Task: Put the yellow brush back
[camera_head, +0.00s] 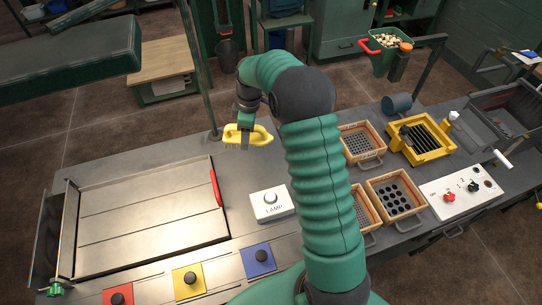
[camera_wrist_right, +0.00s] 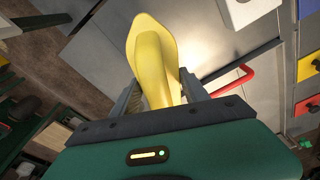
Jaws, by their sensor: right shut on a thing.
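A long, curved yellow piece (camera_head: 256,135), taken as the yellow brush, is held above the grey bench, behind the lamp box. My right gripper (camera_head: 243,138) is shut on it. In the right wrist view the yellow brush (camera_wrist_right: 150,50) sticks out between the two fingers of the gripper (camera_wrist_right: 158,90), with its broad, tapered end away from the palm. I see no bristles. My right arm covers the middle of the head view. My left gripper is not in view.
A metal tray (camera_head: 150,225) with a red handle (camera_head: 215,188) lies left. A white lamp box (camera_head: 271,203) stands near red, yellow and blue button plates. Wooden-framed sieves (camera_head: 362,143), a yellow grate (camera_head: 428,140) and a control box (camera_head: 460,192) are right.

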